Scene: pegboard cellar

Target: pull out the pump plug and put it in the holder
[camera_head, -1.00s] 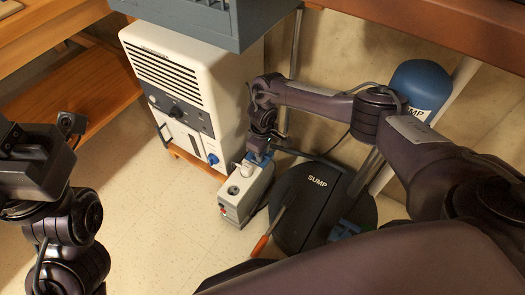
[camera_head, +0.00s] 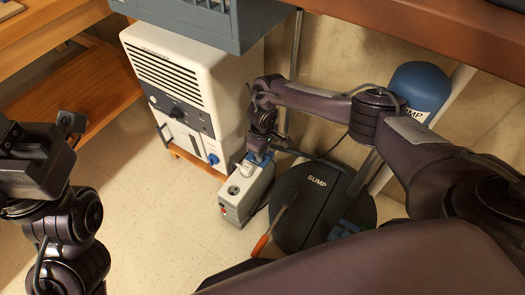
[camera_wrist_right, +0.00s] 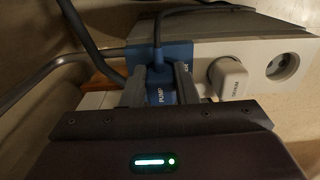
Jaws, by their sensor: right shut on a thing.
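The blue pump plug (camera_wrist_right: 160,92), marked PUMP, sits between the fingers of my right gripper (camera_wrist_right: 158,84) in the right wrist view. The gripper is shut on it, at the blue-faced end of a grey socket block (camera_wrist_right: 215,30). I cannot tell whether the plug is fully seated. In the head view my right gripper (camera_head: 258,160) reaches down to the far end of the socket block (camera_head: 236,206), and the plug is mostly hidden there. My left gripper (camera_head: 70,124) is at the left, far from the block; its jaws are unclear. I cannot identify the holder for certain.
A white plug (camera_wrist_right: 228,78) and an empty socket (camera_wrist_right: 283,66) are beside the pump plug. A white appliance (camera_head: 185,75) stands left of the block. The dark SUMP lid (camera_head: 308,205) and an orange-handled tool (camera_head: 262,243) are right. Cables run near the gripper. Floor at left is clear.

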